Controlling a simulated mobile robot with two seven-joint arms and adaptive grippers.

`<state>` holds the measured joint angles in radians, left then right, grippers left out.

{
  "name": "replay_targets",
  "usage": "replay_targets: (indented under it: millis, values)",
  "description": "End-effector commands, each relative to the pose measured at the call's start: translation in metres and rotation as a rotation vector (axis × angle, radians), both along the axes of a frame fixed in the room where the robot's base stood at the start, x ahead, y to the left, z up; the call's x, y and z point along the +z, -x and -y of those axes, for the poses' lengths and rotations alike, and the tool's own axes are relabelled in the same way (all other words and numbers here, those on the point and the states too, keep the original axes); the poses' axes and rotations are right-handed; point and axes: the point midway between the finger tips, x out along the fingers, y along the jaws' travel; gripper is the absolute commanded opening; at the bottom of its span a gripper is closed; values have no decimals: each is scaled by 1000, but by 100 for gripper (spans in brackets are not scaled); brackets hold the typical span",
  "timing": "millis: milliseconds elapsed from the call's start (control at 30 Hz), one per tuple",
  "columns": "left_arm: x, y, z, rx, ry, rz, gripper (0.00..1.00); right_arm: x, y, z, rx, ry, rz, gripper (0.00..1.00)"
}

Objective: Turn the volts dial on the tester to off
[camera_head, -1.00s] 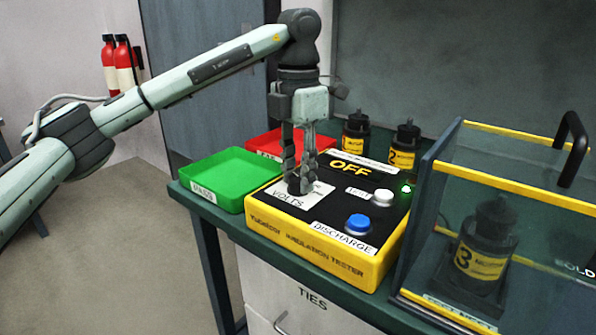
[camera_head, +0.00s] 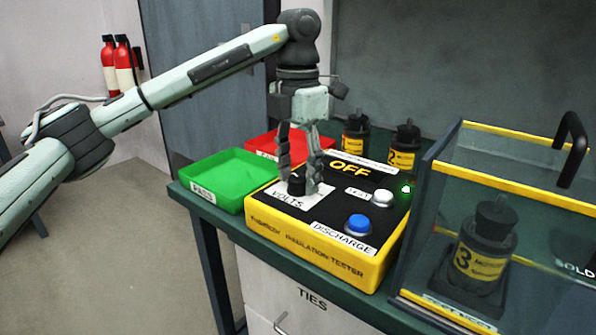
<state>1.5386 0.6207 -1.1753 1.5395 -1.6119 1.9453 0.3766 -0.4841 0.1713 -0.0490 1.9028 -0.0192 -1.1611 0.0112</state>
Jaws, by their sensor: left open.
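The tester is a yellow box with a black top (camera_head: 322,220), on the green bench. Its volts dial (camera_head: 297,184) is a small black knob on a white VOLTS label at the top's left part. The display (camera_head: 350,169) reads OFF in yellow. My left gripper (camera_head: 300,188) points straight down over the dial. Its fingers are open, one on each side of the knob, with the dial's top visible between them. I cannot tell whether they touch it. My right gripper is not in view.
A blue button (camera_head: 358,225), a white button (camera_head: 383,197) and a lit green lamp (camera_head: 406,189) are on the tester. A green tray (camera_head: 215,168) and a red tray (camera_head: 262,146) stand left and behind.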

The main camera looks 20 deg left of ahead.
Motion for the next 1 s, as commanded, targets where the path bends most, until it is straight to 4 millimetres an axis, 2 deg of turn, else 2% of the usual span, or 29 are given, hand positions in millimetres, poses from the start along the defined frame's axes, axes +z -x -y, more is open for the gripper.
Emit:
replay_targets:
  millis: [133, 233, 500, 700, 833, 1000]
  values:
    - [4, 0, 0, 0, 0, 1, 51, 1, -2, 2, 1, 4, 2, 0]
    - [17, 0, 0, 0, 0, 2, 51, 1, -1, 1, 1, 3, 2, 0]
    - [75, -1, 0, 2, -1, 5, 51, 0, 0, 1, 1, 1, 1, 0]
    - [107, 0, 0, 1, -1, 3, 51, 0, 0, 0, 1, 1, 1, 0]
    - [118, 0, 0, 1, 0, 1, 51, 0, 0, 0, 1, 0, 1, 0]
    - [120, 0, 0, 0, 0, 0, 51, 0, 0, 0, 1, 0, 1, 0]
